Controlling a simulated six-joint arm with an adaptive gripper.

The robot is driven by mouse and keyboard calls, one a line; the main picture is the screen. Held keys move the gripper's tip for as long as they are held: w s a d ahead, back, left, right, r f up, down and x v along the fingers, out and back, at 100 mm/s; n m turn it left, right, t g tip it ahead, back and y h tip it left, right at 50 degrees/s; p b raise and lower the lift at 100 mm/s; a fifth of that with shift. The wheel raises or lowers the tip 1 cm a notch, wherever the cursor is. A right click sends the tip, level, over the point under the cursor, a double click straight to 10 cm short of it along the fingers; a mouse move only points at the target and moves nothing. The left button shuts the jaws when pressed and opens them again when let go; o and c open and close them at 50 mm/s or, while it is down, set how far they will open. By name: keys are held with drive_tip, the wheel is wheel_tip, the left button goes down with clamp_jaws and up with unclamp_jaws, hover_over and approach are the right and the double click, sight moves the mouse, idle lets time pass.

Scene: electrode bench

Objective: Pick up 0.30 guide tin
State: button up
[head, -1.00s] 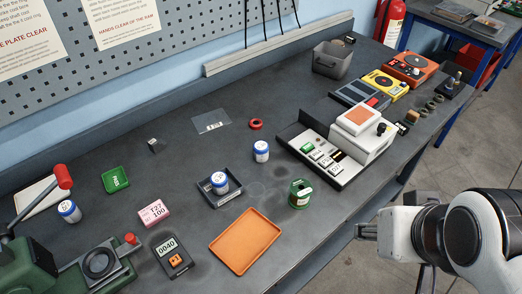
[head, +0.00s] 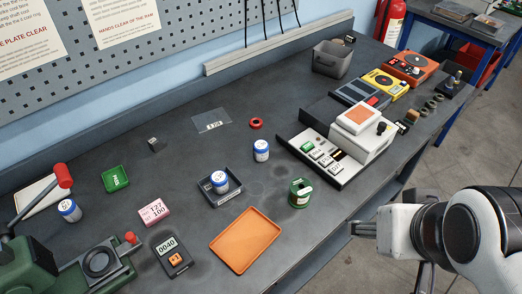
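Three white tins with blue lids stand on the bench: one at the left (head: 69,211), one in a small dark tray (head: 220,183) and one behind that tray to the right (head: 261,151). A green tin (head: 299,194) with a pale label stands right of the orange tray. The labels are too small to read, so I cannot tell which is the 0.30 guide tin. My gripper (head: 353,229) is at the right, beyond the bench's front edge, apart from all the tins. Its fingers are seen too small to tell open from shut.
An empty orange tray (head: 246,240) lies near the front edge. A white and grey device (head: 362,132) with a button panel stands right of the tins. A green press (head: 30,262), a 0040 meter (head: 171,256), a pink block (head: 153,212) and a green tray (head: 115,179) are at the left.

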drive_tip(key=w+a+f+t, duration=0.2)
drive_tip(key=w+a, duration=0.2)
drive_tip(key=w, duration=0.6)
drive_tip(key=n+t+y, duration=0.3)
drive_tip(key=t+y, duration=0.1)
drive_tip(key=t, duration=0.1)
approach(261, 149)
drive_tip(key=w, duration=0.3)
drive_tip(key=shift+w+a+f, duration=0.15)
drive_tip(key=shift+w+f, duration=0.1)
drive_tip(key=shift+f, duration=0.15)
drive_tip(key=shift+w+a+f, duration=0.1)
drive_tip(key=shift+a+f, duration=0.5)
drive_tip(key=shift+a, duration=0.05)
drive_tip(key=shift+w, duration=0.1)
drive_tip(key=shift+x, duration=1.2)
drive_tip(key=shift+w, duration=0.1)
